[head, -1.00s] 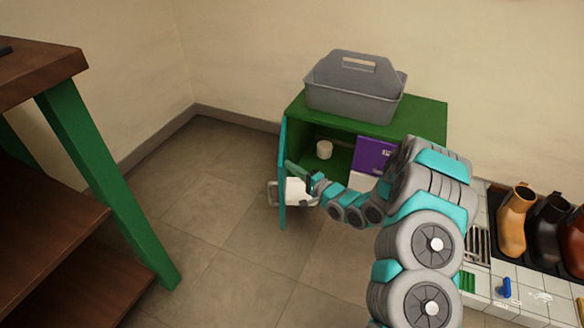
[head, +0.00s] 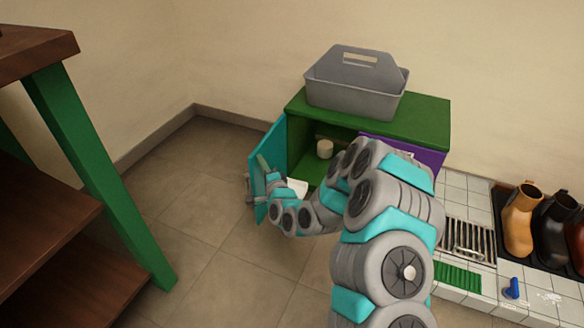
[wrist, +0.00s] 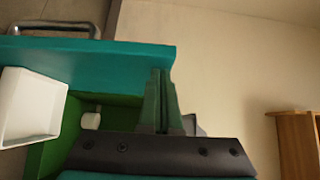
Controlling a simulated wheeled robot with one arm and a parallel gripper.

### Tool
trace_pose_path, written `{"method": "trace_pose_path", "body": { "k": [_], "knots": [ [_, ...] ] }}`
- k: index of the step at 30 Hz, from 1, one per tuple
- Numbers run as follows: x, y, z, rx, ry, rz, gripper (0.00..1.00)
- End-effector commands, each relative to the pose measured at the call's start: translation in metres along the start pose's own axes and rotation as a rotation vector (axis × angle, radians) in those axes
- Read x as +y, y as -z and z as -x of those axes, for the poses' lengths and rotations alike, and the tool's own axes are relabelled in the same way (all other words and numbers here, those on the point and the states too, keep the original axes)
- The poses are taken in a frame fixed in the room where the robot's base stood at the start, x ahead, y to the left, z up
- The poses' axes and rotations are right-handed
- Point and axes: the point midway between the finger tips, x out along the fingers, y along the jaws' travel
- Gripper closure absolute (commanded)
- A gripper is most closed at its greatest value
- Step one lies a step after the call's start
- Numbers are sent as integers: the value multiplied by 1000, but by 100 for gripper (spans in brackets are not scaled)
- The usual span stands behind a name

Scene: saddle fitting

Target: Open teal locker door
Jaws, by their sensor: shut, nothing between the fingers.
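The teal locker door (head: 267,150) stands open at the left side of the green locker (head: 425,118), swung outward to the left. In the wrist view the door (wrist: 110,58) runs across the upper left, with its metal handle (wrist: 50,27) on the far side. My gripper (wrist: 161,85) is shut and empty, its fingertips against or very near the door's inner side; I cannot tell if they touch. In the head view my arm partly hides the lower door. A white bin (wrist: 30,105) sits by the door's inner face.
A grey caddy (head: 355,88) stands on the locker. A white roll-like item (head: 324,149) is inside, beside a purple door (head: 410,152). Boots (head: 520,218) and a drain grate (head: 467,236) are at right. A wooden shelf with green legs (head: 98,170) stands left; floor between is clear.

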Motion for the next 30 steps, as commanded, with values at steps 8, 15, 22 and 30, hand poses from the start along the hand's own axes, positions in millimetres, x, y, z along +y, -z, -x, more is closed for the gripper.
{"method": "trace_pose_path", "body": {
  "k": [8,15,22,30],
  "knots": [
    [2,-22,-17,29,1,0,100],
    [0,-30,-26,30,3,1,100],
    [0,-32,-29,30,1,1,100],
    [0,-32,-29,30,1,1,100]
  ]
}}
